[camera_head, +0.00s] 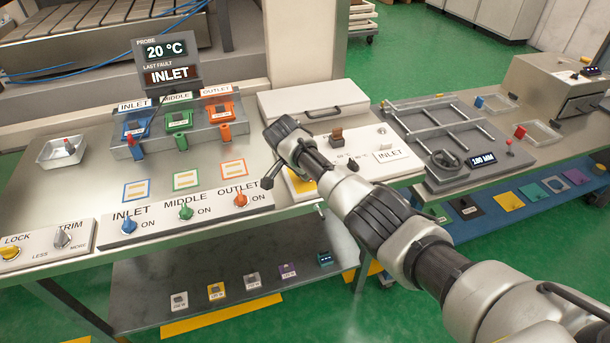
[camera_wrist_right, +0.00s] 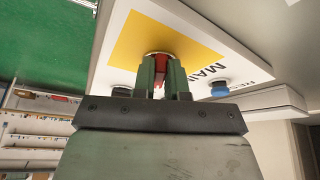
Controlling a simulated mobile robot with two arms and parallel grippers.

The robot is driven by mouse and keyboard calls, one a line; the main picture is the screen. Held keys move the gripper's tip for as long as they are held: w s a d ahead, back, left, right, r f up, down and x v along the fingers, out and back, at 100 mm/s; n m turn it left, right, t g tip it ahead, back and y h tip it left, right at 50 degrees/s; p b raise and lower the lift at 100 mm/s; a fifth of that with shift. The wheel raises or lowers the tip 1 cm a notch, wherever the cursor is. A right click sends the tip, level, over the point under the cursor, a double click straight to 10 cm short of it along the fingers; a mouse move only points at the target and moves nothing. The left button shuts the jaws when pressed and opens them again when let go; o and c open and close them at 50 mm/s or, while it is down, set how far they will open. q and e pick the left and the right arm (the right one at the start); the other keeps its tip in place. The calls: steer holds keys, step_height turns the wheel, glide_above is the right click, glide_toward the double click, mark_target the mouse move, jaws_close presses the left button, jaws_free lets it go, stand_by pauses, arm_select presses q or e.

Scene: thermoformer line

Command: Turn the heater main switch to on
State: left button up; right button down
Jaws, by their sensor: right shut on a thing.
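The heater main switch shows as a red knob (camera_wrist_right: 160,60) on a yellow plate (camera_wrist_right: 185,42) marked "MAI…" in the right wrist view. My right gripper (camera_wrist_right: 162,75) has its two fingers closed around the red knob, one on each side. The fingers hide most of the knob, so I cannot tell which way it points. In the head view, part of the yellow plate (camera_head: 300,186) shows beside my right arm, which covers the switch. My left gripper is not in view.
Left of my arm is a panel with blue, green and orange knobs (camera_head: 186,212) marked INLET, MIDDLE, OUTLET. A white panel (camera_head: 385,158) with a brown switch (camera_head: 336,135) lies just beyond my wrist. A display (camera_head: 167,49) reads 20 °C.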

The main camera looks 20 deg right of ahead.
steer(key=m+b, duration=0.1)
steer(key=b, duration=0.1)
steer(key=m+g+b, duration=0.1)
steer(key=m+b, duration=0.2)
steer(key=b, duration=0.1)
steer(key=shift+w+f+g+h, duration=0.2)
steer(key=shift+w+g+h, duration=0.1)
steer(key=shift+w+h, duration=0.1)
steer(key=shift+r+m+b, duration=0.25)
steer(key=shift+m+b, duration=0.45)
steer(key=shift+b, duration=0.3)
steer(key=c, duration=1.2)
jaws_free()
steer(key=shift+o, duration=0.2)
steer(key=shift+a+r, duration=0.1)
steer(key=b+v, duration=0.1)
steer(key=v, duration=0.9)
steer(key=shift+r, duration=0.3)
steer(key=shift+w, duration=0.15)
